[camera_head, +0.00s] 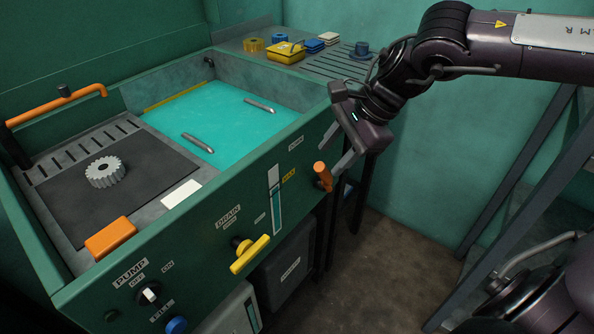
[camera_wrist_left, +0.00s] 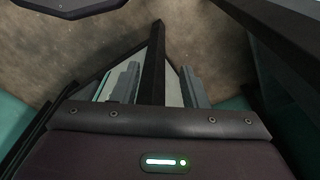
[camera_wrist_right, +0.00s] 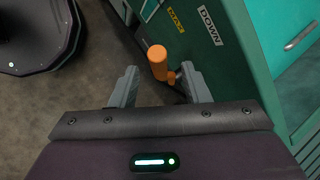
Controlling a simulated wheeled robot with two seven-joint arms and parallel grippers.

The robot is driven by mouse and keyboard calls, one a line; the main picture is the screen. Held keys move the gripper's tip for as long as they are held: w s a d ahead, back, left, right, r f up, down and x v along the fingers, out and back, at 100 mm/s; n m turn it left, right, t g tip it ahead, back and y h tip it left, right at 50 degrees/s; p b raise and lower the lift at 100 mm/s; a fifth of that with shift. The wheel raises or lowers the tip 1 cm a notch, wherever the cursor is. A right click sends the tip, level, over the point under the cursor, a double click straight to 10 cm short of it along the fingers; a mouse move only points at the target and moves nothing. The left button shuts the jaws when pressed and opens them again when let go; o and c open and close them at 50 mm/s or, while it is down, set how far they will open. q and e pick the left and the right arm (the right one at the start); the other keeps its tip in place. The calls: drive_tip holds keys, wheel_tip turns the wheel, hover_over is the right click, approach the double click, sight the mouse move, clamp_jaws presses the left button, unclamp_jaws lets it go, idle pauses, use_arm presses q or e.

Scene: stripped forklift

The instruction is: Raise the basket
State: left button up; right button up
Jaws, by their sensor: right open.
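The teal liquid (camera_head: 220,118) fills the right part of the green wash tank (camera_head: 150,255). Two grey bars (camera_head: 197,143) show at its surface; I cannot tell whether they belong to the basket, whose body I cannot make out. An orange handle (camera_head: 322,176) sticks out of the tank's front near its right end. In the right wrist view the handle (camera_wrist_right: 158,62) is beside a DOWN label (camera_wrist_right: 210,26). My right gripper (camera_wrist_right: 160,80) is open, its fingers to either side of the handle's line, not closed on it. My left gripper (camera_wrist_left: 155,82) shows only in its wrist view, open and empty.
A gear (camera_head: 105,172) lies on the dark mat (camera_head: 60,205) at left. A yellow drain handle (camera_head: 250,254) and a pump knob (camera_head: 149,293) stick out of the front. Dark diagonal posts (camera_head: 520,180) stand at right.

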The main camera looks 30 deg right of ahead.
sight(320, 174)
drive_tip(key=b+x, duration=0.1)
drive_tip(key=x, duration=0.5)
drive_tip(key=shift+f, duration=0.3)
use_arm(q)
drive_tip(key=shift+s+d+r, duration=0.1)
drive_tip(key=shift+d+r, duration=0.15)
drive_tip(key=shift+r, duration=0.2)
drive_tip(key=shift+s+d+r, duration=0.1)
drive_tip(key=shift+d+r, duration=0.1)
drive_tip(key=shift+r, duration=0.25)
use_arm(e)
drive_tip(key=shift+w+a+f, duration=0.15)
drive_tip(key=shift+f, duration=0.15)
clamp_jaws()
